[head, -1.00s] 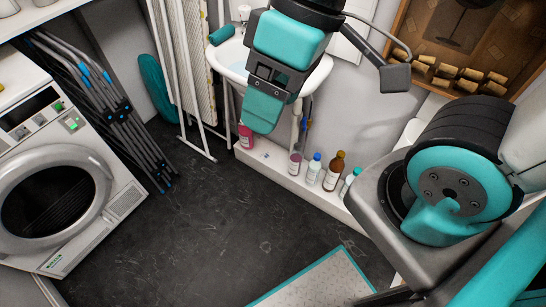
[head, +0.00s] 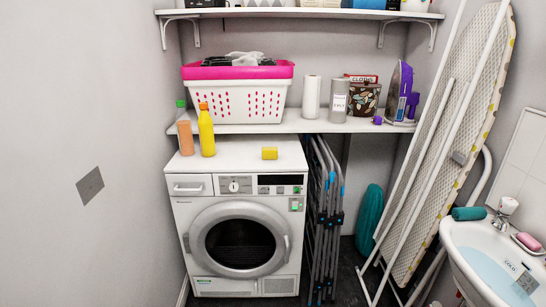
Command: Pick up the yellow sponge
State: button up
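The yellow sponge (head: 270,153) is a small block lying on the white top of the dryer (head: 237,220), near its front edge and right of the middle. Nothing covers it. My gripper is not in the head view now, so its distance from the sponge and its opening do not show.
A yellow bottle (head: 206,130) and an orange bottle (head: 185,138) stand left on the dryer top. A shelf (head: 240,128) behind holds a pink-rimmed basket (head: 237,98), containers and an iron (head: 401,92). Right are a folded airer (head: 322,225), an ironing board (head: 450,150) and a sink (head: 470,235).

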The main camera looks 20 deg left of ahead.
aim_at(268, 152)
jog(key=u, duration=0.1)
jog(key=i, duration=0.25)
jog(key=u, duration=0.95)
jog(key=i, duration=1.55)
jog(key=u, duration=0.85)
jog(key=i, duration=0.45)
jog(key=z, duration=0.05)
